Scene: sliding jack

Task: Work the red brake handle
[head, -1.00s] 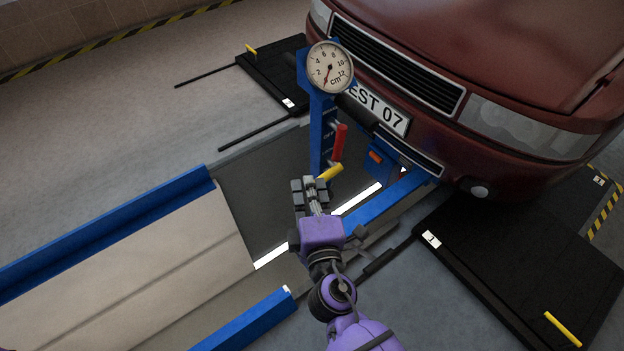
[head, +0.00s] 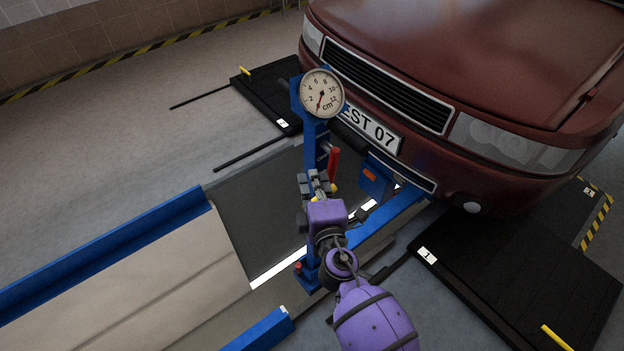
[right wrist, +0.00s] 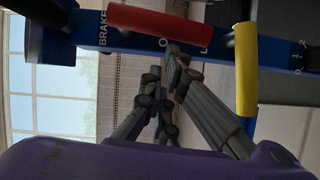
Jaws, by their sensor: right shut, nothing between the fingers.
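The red brake handle (head: 333,165) stands upright on the right side of the blue jack column (head: 314,140). In the right wrist view the red handle (right wrist: 158,22) lies across the top, beside the word BRAKE on the blue panel. My right gripper (head: 317,183) is just below and left of the red handle in the head view. In the right wrist view its fingers (right wrist: 166,78) are shut and empty, below the red handle, with no clear contact visible. A yellow handle (right wrist: 246,70) is to their right; in the head view the gripper mostly hides it. My left gripper is not in view.
A round cm gauge (head: 321,93) tops the jack column. A dark red car (head: 470,60) stands close behind and right. A blue arm (head: 385,215) runs right from the jack. Black plates (head: 510,265) lie on the floor, and a blue-edged ramp (head: 110,250) is at the left.

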